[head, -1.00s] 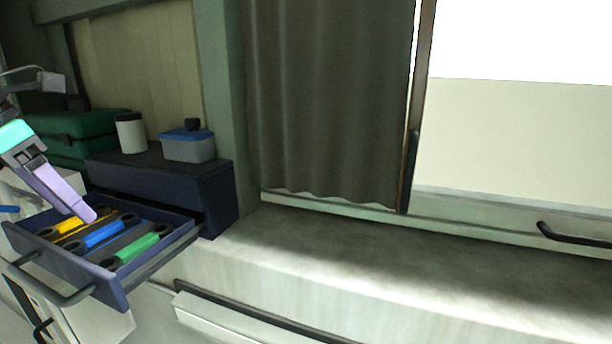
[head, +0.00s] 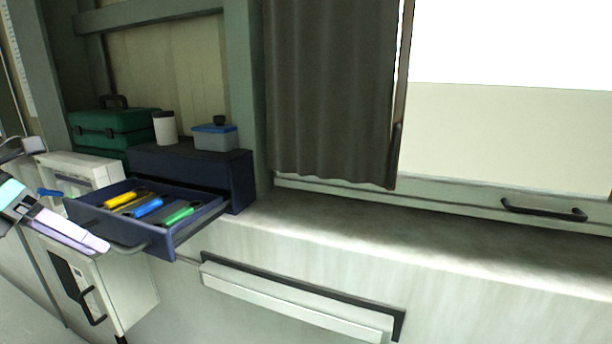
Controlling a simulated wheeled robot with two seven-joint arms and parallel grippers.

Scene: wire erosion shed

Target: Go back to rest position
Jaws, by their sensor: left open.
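My left gripper (head: 98,243) comes in at the left edge of the head view, with pale lilac fingers and a cyan patch on its body. It is open, and I see nothing held in it. It appears just in front of and left of the open drawer (head: 178,236). The drawer is dark blue and holds a yellow-handled tool (head: 119,199), a blue-handled tool (head: 147,207) and a green-handled tool (head: 179,215). My right gripper does not show.
The dark blue cabinet (head: 240,180) carries a white canister (head: 164,128) and a blue-lidded box (head: 216,138). A green toolbox (head: 115,128) stands behind. A pale cabinet with a black handle (head: 93,308) is below. The ledge (head: 400,228) right of the drawer is clear.

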